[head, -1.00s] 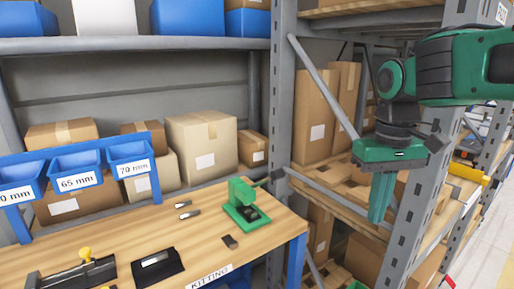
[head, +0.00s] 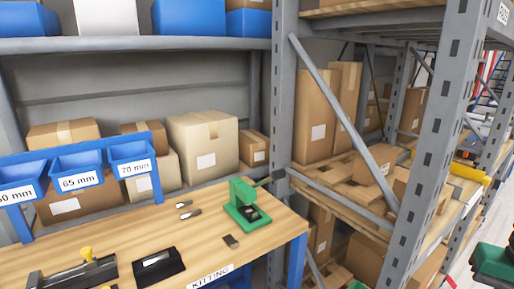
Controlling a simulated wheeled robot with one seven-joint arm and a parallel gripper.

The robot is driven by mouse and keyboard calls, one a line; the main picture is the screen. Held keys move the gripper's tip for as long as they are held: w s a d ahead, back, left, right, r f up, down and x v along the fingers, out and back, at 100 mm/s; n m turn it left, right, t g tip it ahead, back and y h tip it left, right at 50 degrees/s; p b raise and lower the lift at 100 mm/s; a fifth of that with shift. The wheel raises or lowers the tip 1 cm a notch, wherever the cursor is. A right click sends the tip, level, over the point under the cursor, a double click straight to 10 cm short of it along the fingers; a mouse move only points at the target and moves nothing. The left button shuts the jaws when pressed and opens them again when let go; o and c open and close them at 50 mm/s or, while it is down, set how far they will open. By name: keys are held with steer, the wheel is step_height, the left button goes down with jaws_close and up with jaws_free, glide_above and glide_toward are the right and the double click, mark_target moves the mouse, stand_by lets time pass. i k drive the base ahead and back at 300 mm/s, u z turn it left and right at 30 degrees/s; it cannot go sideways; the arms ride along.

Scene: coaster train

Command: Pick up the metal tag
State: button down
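No piece is clearly readable as the metal tag. Two small metallic pieces, an upper one (head: 183,205) and a lower one (head: 190,213), lie flat on the wooden bench, left of a green hand press (head: 243,204). A small dark flat piece (head: 231,241) lies in front of the press. Any of these may be the tag; they are too small to tell. Only a green and black part of my arm shows at the lower right edge, far right of the bench. My gripper's fingers are not visible.
The wooden bench (head: 205,258) carries a black tray (head: 158,265) and a dark fixture with a yellow knob (head: 86,255). Labelled blue bins (head: 130,152) stand at its back left. A grey rack post (head: 437,155) rises right of the bench. The bench's middle is mostly clear.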

mark_target(250, 212)
steer(key=u, duration=0.6)
steer(key=i, duration=0.35)
steer(key=u, duration=0.45)
